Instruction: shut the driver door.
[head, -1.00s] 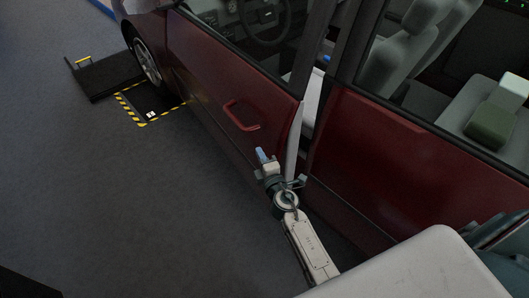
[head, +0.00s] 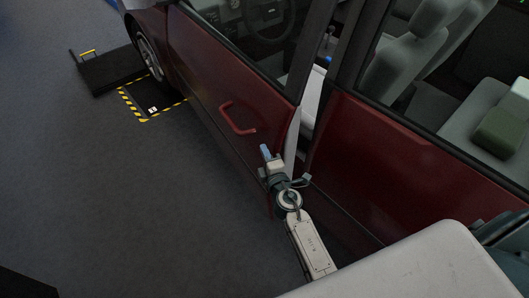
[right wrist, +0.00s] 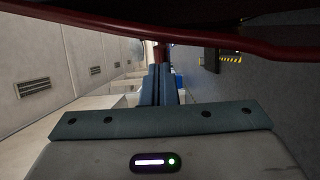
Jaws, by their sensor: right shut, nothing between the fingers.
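The driver door (head: 215,85) is dark red with a red loop handle (head: 237,118). It stands slightly ajar: a gap shows between its rear edge and the body beside the rear door (head: 370,165). My right gripper (head: 265,151) is shut and empty, at the outer side of the driver door near its rear edge, below the handle. I cannot tell whether it touches the door. In the right wrist view the closed blue fingers (right wrist: 160,84) point toward a red bar (right wrist: 225,42) crossing the top. My left gripper is out of view.
A black ramp-like block (head: 105,72) and a yellow-black striped floor plate (head: 150,103) lie by the front wheel (head: 150,57). Grey floor (head: 120,200) left of the car is clear. Boxes (head: 505,125) sit inside the car at right.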

